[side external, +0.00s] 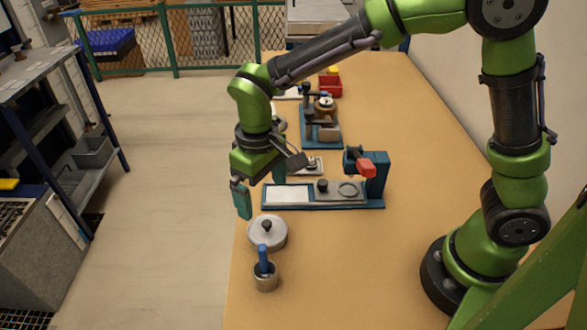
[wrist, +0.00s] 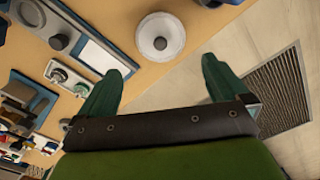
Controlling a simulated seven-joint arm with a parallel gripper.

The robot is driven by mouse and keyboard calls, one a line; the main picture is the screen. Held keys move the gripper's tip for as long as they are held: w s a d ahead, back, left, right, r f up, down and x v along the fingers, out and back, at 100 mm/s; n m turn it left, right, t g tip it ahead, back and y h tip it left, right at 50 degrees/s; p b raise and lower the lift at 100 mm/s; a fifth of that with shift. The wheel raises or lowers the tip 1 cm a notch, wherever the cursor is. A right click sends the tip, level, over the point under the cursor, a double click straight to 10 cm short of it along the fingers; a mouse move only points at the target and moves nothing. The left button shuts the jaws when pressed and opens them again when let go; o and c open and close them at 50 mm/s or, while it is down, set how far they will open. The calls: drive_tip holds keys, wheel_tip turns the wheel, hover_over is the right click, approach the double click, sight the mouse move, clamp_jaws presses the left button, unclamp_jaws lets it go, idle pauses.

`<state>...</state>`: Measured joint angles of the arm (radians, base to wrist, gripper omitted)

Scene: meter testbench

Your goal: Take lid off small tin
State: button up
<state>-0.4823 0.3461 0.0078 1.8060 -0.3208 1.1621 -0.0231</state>
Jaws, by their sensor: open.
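A round, pale grey tin (side external: 267,234) with a flat lid and a dark knob (side external: 267,225) in its middle sits near the left edge of the bench. In the wrist view the lid (wrist: 152,48) shows from above with its knob (wrist: 160,43), beyond the fingertips. The lid looks seated flat; the tin's body is mostly hidden under it. My gripper (side external: 260,190) is open and empty, above the bench's left edge and behind the tin in the side view. Its spread green fingers (wrist: 164,70) touch nothing in the wrist view.
A small metal cup (side external: 265,282) with a blue-handled tool stands in front of the tin. A blue fixture (side external: 375,188) with a red lever is behind it, and another blue fixture (side external: 320,125) is farther back. The wooden bench (side external: 400,260) is clear to the right.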

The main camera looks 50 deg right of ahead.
sight(266, 222)
drive_tip(key=f, duration=0.9)
drive_tip(key=shift+s, duration=0.2)
drive_tip(key=shift+c, duration=0.2)
drive_tip(key=c, duration=0.7)
